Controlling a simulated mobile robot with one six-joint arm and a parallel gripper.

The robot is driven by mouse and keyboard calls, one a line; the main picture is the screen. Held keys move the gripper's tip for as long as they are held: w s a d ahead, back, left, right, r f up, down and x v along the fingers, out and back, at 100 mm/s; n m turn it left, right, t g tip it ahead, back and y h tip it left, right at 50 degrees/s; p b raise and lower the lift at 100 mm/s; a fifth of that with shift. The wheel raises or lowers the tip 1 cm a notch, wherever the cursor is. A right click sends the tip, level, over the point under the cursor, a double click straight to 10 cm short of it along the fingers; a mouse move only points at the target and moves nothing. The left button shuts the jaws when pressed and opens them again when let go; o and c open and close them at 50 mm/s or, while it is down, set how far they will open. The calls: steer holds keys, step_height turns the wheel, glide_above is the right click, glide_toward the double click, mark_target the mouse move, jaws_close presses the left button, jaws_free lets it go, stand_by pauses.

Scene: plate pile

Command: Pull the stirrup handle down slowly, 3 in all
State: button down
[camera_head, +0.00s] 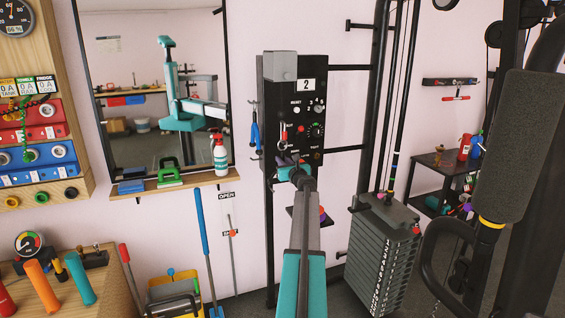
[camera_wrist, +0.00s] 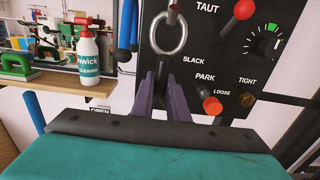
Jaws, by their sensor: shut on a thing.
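The stirrup handle (camera_wrist: 168,36) appears in the wrist view as a grey metal loop hanging in front of a black panel (camera_wrist: 285,75). The exact grip is mostly hidden between the fingers. A white plate with a "2" (camera_head: 306,85) is near the panel's top.
A red knob (camera_wrist: 243,10) and an orange-red knob (camera_wrist: 212,105) are close right of my fingers. A shelf (camera_head: 165,186) with a spray bottle (camera_head: 221,155) is left of the panel. A weight stack (camera_head: 383,255) and a padded machine arm (camera_head: 500,145) stand right.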

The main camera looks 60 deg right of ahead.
mark_target(283, 151)
stand_by(0.3)
steer(key=shift+r+p, duration=1.95)
steer(key=shift+r, duration=0.3)
steer(key=shift+r+p, duration=0.95)
steer(key=shift+r, duration=0.15)
steer(key=shift+r+p, duration=0.95)
steer(key=shift+r, duration=0.3)
